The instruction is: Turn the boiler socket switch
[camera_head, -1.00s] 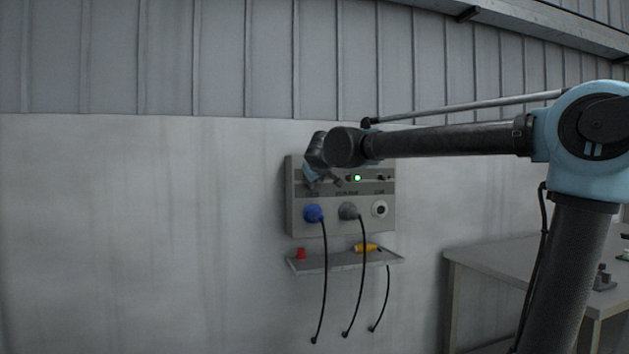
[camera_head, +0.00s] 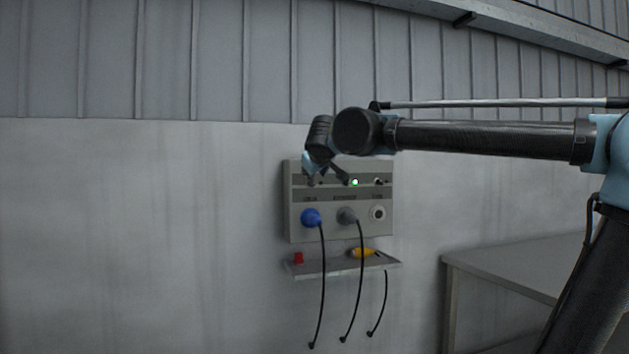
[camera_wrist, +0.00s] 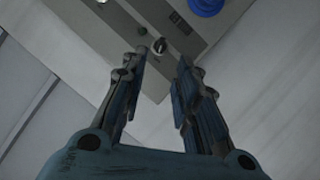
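A grey socket panel (camera_head: 297,228) hangs on the wall, with a row of small switches along its upper part. Its labels are too small to read, so I cannot tell which switch is the boiler's. My gripper (camera_head: 328,178) is in front of the panel's upper left and middle. In the wrist view my gripper (camera_wrist: 163,57) has its two fingers apart and nothing held. A dark switch knob (camera_wrist: 159,45) shows just beyond and between the fingertips; I cannot tell whether they touch it. A right-hand switch (camera_head: 378,181) is clear of my gripper.
A green light (camera_head: 355,182) glows on the panel. A blue plug (camera_head: 311,218) and a grey plug (camera_head: 347,216) sit in sockets; the right socket (camera_head: 378,214) is empty. A shelf (camera_head: 330,268) below holds a red object (camera_head: 298,258) and a yellow one (camera_head: 361,253). A table (camera_head: 520,262) stands right.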

